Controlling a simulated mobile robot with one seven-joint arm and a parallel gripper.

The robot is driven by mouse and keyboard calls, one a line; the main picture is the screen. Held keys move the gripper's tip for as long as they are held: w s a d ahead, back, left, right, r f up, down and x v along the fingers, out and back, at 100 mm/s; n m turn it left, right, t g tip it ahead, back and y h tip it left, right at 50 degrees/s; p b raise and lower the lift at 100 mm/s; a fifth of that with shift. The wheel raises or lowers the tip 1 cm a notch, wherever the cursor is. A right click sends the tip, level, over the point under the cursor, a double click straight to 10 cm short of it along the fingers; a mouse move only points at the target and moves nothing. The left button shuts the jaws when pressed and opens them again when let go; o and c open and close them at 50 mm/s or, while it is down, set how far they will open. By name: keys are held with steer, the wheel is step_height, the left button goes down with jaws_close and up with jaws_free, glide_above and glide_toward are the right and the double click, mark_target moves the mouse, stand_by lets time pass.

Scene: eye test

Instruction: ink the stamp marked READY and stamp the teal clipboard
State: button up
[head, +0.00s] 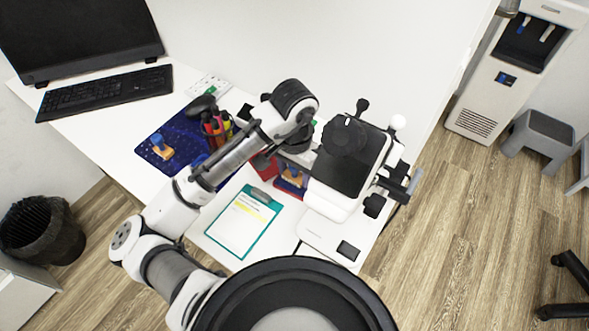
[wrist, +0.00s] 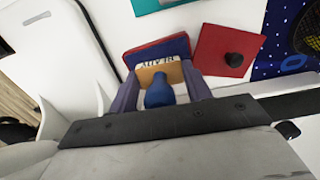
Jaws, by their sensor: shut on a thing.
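My gripper (wrist: 160,77) is shut on a stamp with a blue handle (wrist: 158,92), an orange body and a white label that reads READY, upside down in the wrist view. The stamp also shows in the head view (head: 292,176). It is upright over a red and blue ink pad (wrist: 154,48); I cannot tell whether it touches the pad. The teal clipboard (head: 266,236) lies flat on the desk, left of and nearer than the pad in the head view, holding white paper with a yellow band.
A red lid with a dark knob (wrist: 228,45) lies beside the pad. Another blue-and-orange stamp (head: 162,147) stands on a dark blue mat (head: 178,132), near a pen holder (head: 213,127). A white device (head: 325,236) lies right of the clipboard. A keyboard (head: 105,92) is at far left.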

steer(key=shift+f, duration=0.5)
stand_by(1.3)
step_height(320, 180, up, 7)
steer(key=p, duration=0.7)
steer(key=shift+r, duration=0.1)
stand_by(0.6)
step_height(320, 180, down, 7)
steer(key=b, duration=0.7)
